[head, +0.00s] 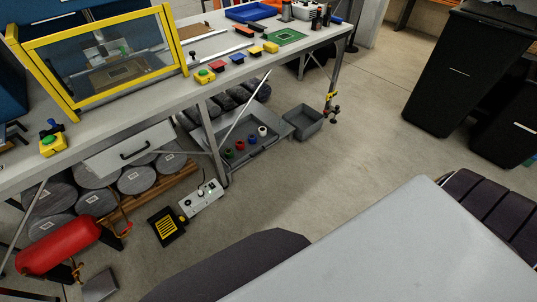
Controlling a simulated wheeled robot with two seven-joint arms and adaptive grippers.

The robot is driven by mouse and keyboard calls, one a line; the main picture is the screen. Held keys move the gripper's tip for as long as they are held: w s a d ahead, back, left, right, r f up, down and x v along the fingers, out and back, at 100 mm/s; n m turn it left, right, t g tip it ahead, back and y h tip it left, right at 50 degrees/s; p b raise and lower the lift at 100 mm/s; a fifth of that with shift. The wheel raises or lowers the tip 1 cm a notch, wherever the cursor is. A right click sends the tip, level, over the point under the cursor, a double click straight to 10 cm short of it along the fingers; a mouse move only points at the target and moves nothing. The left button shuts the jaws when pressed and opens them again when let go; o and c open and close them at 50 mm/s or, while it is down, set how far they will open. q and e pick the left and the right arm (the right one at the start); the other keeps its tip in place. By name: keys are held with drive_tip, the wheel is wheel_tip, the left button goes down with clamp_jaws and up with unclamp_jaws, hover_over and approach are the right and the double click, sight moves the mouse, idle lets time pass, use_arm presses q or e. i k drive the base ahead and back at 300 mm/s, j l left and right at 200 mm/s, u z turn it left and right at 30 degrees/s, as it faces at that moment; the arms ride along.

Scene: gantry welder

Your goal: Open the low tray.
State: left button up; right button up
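Under the workbench, a low grey tray (262,146) holds several small round pieces in green, red, blue and white. A bench leg and a diagonal brace cross in front of it. To its left, under the bench top, is a pale drawer front (115,152) with a black bar handle (134,150). I cannot tell which of these two the task names, nor how far either is pulled out. Neither of my grippers is in view.
The workbench (130,110) carries a yellow-framed window guard (95,60) and button boxes. Grey drums (138,180), a red cylinder (58,246), a control box (201,198) and a grey bin (303,120) stand low. A large light grey surface (400,250) fills the lower right. Floor (340,180) between is clear.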

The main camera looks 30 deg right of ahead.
sight(249, 124)
drive_tip(key=z, duration=0.75)
